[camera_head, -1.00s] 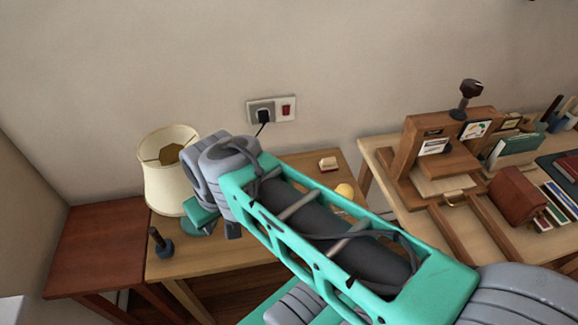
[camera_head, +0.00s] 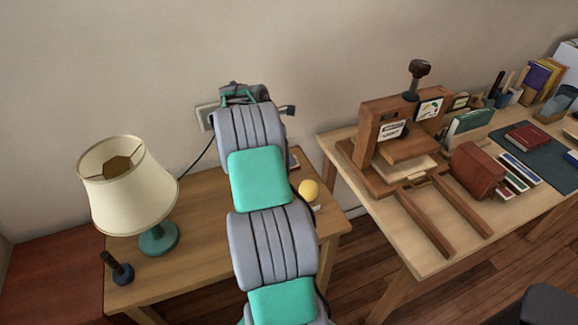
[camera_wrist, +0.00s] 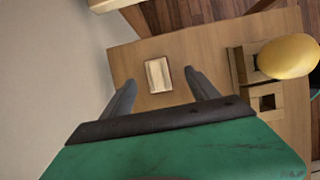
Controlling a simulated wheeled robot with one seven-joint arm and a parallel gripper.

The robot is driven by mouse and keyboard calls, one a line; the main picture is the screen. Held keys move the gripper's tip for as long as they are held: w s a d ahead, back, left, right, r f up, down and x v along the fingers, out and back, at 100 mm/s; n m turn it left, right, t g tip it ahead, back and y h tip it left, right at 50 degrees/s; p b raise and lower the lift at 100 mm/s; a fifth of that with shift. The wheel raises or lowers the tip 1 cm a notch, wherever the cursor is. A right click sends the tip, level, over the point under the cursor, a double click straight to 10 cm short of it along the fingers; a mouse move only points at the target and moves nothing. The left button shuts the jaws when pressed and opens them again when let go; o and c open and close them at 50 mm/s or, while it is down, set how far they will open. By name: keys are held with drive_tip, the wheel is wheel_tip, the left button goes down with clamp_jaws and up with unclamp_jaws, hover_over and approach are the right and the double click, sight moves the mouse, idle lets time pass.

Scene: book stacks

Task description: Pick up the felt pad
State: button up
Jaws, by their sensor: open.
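In the head view my arm covers most of the pad's place; only a sliver shows beside the arm.
A yellow ball-shaped knob (camera_head: 309,190) on a wooden piece stands right of my arm. A cream-shaded lamp (camera_head: 128,185) and a dark stamp-like tool (camera_head: 117,268) stand left. A wooden press (camera_head: 395,140) and books occupy the right table. A wall socket (camera_head: 205,116) is behind.

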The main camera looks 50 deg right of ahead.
drive_tip(key=x, duration=0.5)
drive_tip(key=shift+w+f, duration=0.25)
drive_tip(key=shift+w, duration=0.1)
drive_tip(key=shift+c, duration=0.3)
drive_tip(key=shift+r, duration=0.1)
drive_tip(key=c, duration=1.4)
